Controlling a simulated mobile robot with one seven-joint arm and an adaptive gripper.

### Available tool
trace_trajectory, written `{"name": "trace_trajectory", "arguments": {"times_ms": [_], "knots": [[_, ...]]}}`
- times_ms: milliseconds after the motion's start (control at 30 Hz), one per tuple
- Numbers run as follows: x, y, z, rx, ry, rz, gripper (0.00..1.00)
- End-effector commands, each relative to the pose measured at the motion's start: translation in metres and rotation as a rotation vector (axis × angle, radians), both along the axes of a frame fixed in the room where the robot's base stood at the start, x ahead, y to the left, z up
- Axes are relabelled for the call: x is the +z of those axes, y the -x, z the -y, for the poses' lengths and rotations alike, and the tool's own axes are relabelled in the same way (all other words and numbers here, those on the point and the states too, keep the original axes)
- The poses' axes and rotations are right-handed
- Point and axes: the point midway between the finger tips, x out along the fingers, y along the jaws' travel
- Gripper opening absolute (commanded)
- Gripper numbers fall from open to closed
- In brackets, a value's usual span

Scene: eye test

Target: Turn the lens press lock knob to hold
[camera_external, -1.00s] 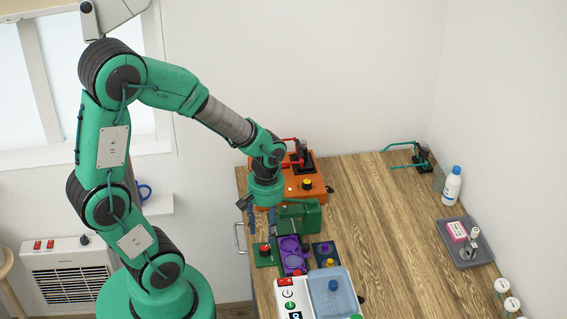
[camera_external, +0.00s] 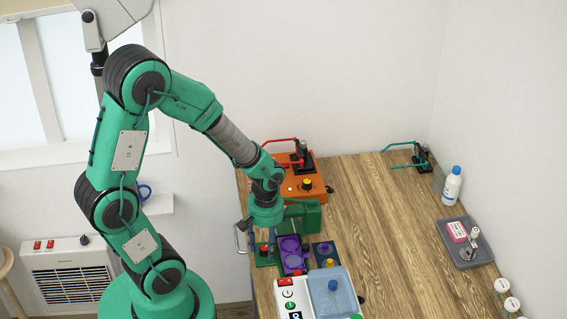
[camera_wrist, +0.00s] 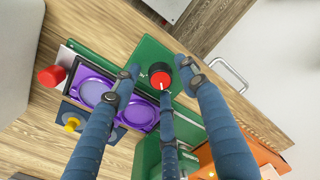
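A round black knob with a red top (camera_wrist: 160,75) and a white pointer line stands on a green plate (camera_wrist: 148,52) in the wrist view. In the external view this knob (camera_external: 264,248) is small and partly crowded by my fingers. The plate adjoins a green machine body (camera_external: 305,214), which looks like the lens press; no label is readable. My gripper (camera_wrist: 158,79) is open, its three blue fingers spread around the knob with visible gaps. In the external view my gripper (camera_external: 256,236) hangs just above the knob, left of the green body.
A purple tray with round wells (camera_external: 291,252) and a blue plate with a yellow knob (camera_wrist: 71,123) lie beside the green plate. An orange machine (camera_external: 318,190) stands behind, a white box with buttons (camera_external: 298,306) in front.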

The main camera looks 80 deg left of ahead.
Motion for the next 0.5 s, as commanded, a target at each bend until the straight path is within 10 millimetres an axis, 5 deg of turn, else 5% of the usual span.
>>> {"name": "trace_trajectory", "arguments": {"times_ms": [33,200,500], "knots": [[0.0001,0.0000,0.0000,0.000,0.000,0.000,0.32],[0.0001,0.0000,0.0001,0.000,0.000,0.000,0.00],[0.0003,0.0005,0.0004,-0.017,0.000,-0.001,0.00]]}}
